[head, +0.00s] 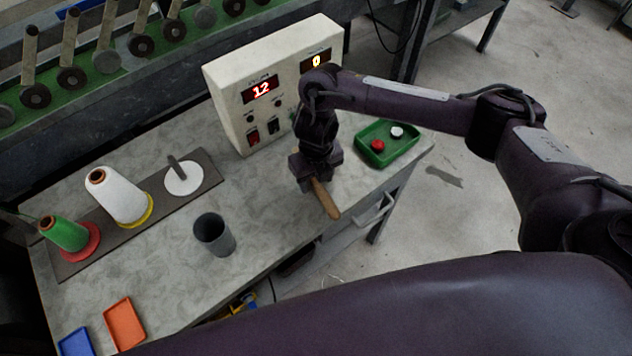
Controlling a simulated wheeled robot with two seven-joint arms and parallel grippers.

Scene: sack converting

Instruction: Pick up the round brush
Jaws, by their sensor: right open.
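The round brush (326,199) lies near the table's front edge, below the control box. Its wooden handle points toward the front edge, and the rest of it is mostly hidden under my right gripper. My right gripper (316,178) points down over the brush with its jaws open. I cannot tell whether the fingers touch the handle. My left gripper cannot be made out.
A control box (240,115) stands behind the gripper. A green tray (372,160) with red and white pieces is to the right. A grey cup (214,236), thread cones (118,196) and small orange (124,324) and blue (76,343) trays are left.

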